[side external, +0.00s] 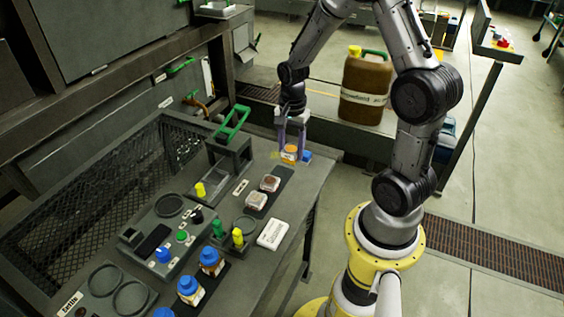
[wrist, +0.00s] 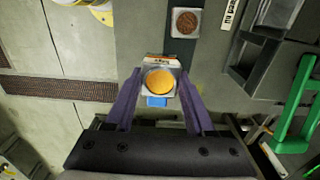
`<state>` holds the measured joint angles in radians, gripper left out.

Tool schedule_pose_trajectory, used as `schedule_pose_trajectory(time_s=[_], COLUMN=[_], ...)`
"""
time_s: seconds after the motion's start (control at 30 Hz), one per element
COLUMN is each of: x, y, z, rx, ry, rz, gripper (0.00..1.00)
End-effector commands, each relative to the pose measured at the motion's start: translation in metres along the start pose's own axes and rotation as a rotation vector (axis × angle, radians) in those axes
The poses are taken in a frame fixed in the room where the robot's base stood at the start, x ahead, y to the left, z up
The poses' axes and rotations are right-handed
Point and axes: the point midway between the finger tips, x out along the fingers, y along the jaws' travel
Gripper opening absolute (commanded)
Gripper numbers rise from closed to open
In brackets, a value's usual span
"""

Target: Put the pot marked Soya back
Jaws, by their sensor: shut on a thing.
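My gripper (wrist: 158,80) points down and its two purple fingers are shut on a small square pot (wrist: 158,83) with orange-yellow contents. The pot also shows in the side view (side external: 289,152), near the far end of the bench. Its label faces away from the wrist camera and is too small to read surely. I cannot tell whether the pot touches the surface below. One brown pot shows in the wrist view (wrist: 185,22).
A blue piece (side external: 306,157) shows beside the held pot. A green-handled press (side external: 232,122) stands left of my gripper. Blue-capped bottles (side external: 210,260), a white box (side external: 272,234) and a control panel (side external: 168,238) occupy the near bench. A large brown jug (side external: 364,90) stands behind.

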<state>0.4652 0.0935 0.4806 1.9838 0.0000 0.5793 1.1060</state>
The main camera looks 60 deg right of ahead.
Motion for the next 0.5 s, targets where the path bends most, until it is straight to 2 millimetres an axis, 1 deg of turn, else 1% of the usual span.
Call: schedule_pose_trajectory(time_s=[0.03,0.2,0.3,0.5], x=[0.012,0.037,0.044,0.053], y=[-0.005,-0.023,-0.030,-0.036], z=[-0.002,-0.011,-0.015,-0.018], rx=[0.000,0.000,0.000,0.000], ry=[-0.004,-0.003,-0.002,-0.002], rz=[0.009,0.007,0.005,0.004], gripper=[0.00,0.00,0.00,0.00])
